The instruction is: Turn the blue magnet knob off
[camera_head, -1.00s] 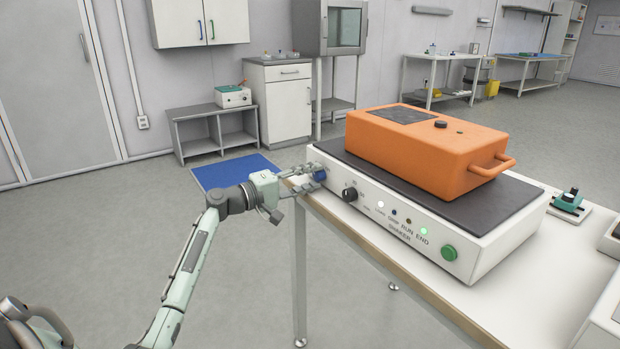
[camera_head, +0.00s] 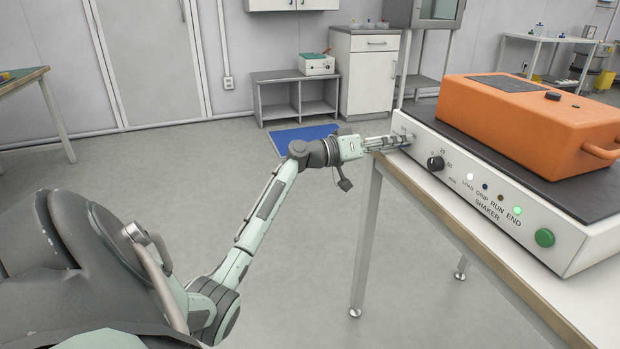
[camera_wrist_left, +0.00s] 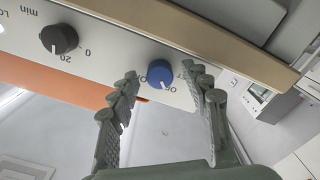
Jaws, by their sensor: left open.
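The blue magnet knob (camera_wrist_left: 159,73) shows in the left wrist view on the white front panel of the shaker (camera_wrist_left: 100,45). A short white mark on the knob points toward the picture's bottom, and partly hidden lettering stands beside it. My left gripper (camera_wrist_left: 163,84) is open, with one finger on each side of the knob; I cannot tell whether either touches it. In the head view my left gripper (camera_head: 401,141) reaches the left end of the shaker panel (camera_head: 470,192), and its fingers hide the knob. My right gripper is not in view.
A black dial (camera_head: 436,163) and a green button (camera_head: 544,238) sit on the same panel. An orange box (camera_head: 545,125) stands on the shaker. The table edge (camera_head: 450,235) runs just below the panel. The floor left of the table is open.

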